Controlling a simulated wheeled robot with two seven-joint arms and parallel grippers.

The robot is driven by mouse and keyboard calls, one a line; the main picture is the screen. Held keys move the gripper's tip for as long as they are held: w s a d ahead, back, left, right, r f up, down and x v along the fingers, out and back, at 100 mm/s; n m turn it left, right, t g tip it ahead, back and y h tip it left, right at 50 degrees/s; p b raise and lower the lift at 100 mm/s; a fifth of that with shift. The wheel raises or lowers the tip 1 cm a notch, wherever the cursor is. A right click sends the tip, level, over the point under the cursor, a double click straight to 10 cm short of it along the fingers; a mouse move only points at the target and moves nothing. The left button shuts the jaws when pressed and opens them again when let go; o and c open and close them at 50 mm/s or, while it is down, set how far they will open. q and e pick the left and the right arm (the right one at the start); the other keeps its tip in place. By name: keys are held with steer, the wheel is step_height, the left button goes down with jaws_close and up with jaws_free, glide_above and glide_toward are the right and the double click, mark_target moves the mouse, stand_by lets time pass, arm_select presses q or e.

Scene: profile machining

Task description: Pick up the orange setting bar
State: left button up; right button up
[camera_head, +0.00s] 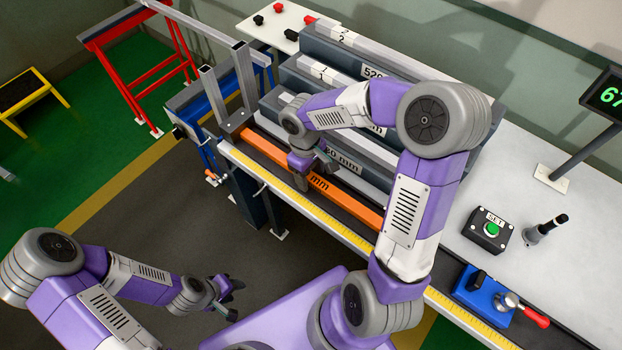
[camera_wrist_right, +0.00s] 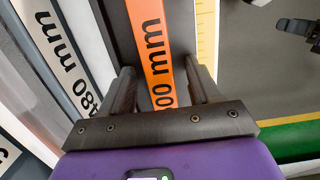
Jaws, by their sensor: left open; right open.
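The orange setting bar (camera_head: 352,204) lies along the front of the bench beside the yellow scale, its label partly hidden by my right arm in the head view. In the right wrist view the bar (camera_wrist_right: 150,38) runs between the two fingers, with "00 mm" readable. My right gripper (camera_head: 315,163) is open over the bar; its fingers (camera_wrist_right: 162,82) appear on either side of it, not closed on it. I cannot tell how far down they reach. My left gripper (camera_head: 236,299) is open and empty at lower left, away from the bench.
A grey bar marked 480 mm (camera_wrist_right: 68,55) lies close beside the orange bar, with larger stepped bars (camera_head: 345,85) behind. The yellow scale (camera_head: 272,182) runs along the front edge. A blue clamp (camera_head: 480,292) and green-button box (camera_head: 490,231) stand at right.

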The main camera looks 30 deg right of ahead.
jaws_close()
stand_by(0.3)
steer(key=shift+r, duration=0.1)
stand_by(0.4)
